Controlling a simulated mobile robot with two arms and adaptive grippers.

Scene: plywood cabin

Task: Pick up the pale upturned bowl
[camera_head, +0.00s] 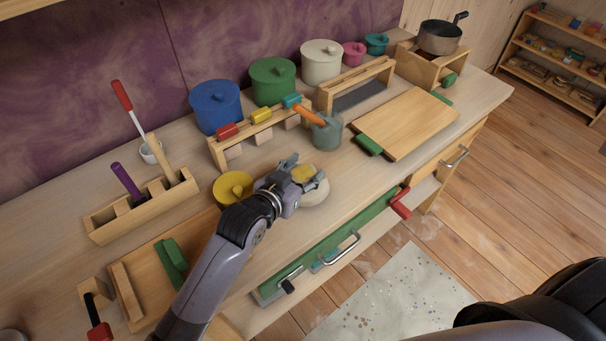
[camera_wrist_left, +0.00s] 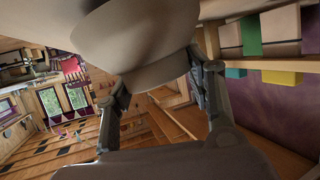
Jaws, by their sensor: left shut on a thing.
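The pale upturned bowl (camera_head: 314,193) is at my left gripper (camera_head: 303,175), over the middle of the counter. A yellowish patch shows between the fingers. In the left wrist view the pale bowl (camera_wrist_left: 140,45) fills the upper middle. There the left gripper (camera_wrist_left: 165,87) has a finger on each side of it and is shut on it. The gripper covers part of the bowl in the head view. I cannot tell whether the bowl touches the counter. My right gripper is not in view.
A yellow pot (camera_head: 233,187) stands close left of the gripper. A grey-blue cup (camera_head: 327,134) stands behind, near a wooden rack (camera_head: 262,133) with coloured blocks. A cutting board (camera_head: 407,122) lies to the right. Lidded pots line the wall. The counter's front edge is near.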

